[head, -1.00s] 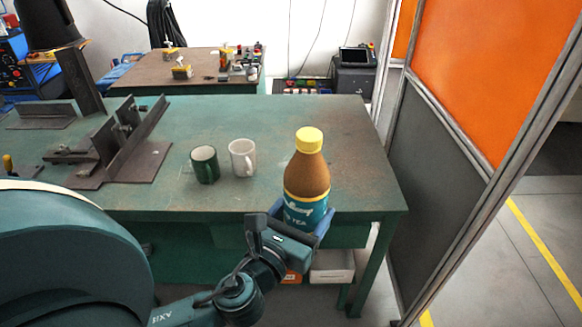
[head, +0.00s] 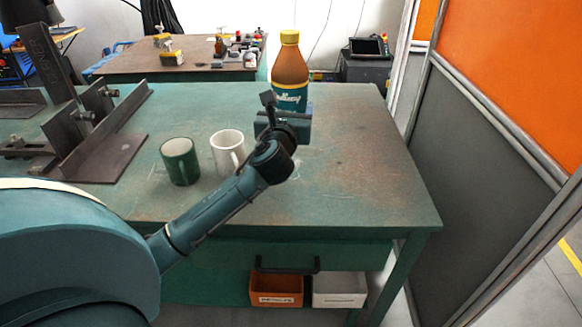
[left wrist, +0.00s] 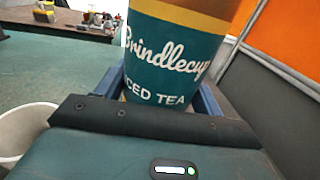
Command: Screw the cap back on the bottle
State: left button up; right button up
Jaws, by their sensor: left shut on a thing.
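The bottle (head: 289,72) is brown with a teal iced-tea label and a yellow cap (head: 289,37) on its top. Whether the cap is screwed tight cannot be told. My left gripper (head: 290,112) is shut on the bottle's lower part and holds it upright over the far part of the green table. In the left wrist view the bottle's label (left wrist: 172,60) fills the middle between the blue fingers (left wrist: 160,95). The bottle's base is hidden by the gripper, so I cannot tell whether it touches the table. My right gripper is not in view.
A green mug (head: 180,162) and a white mug (head: 227,153) stand left of my left forearm on the green table (head: 350,170). Steel angle fixtures (head: 100,140) stand at the left. The table's right side is clear. An orange and grey partition (head: 500,110) stands at the right.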

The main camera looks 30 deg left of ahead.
pick_arm(q)
jog(key=shift+f, duration=0.3)
notch_tip(320, 180, down, 4)
jog(key=shift+f+b, duration=0.1)
jog(key=shift+b, duration=0.8)
jog(key=shift+f, duration=0.15)
notch_tip(320, 180, down, 5)
jog(key=shift+r+b, duration=0.2)
jog(key=shift+b, duration=0.75)
jog(key=shift+f, duration=0.15)
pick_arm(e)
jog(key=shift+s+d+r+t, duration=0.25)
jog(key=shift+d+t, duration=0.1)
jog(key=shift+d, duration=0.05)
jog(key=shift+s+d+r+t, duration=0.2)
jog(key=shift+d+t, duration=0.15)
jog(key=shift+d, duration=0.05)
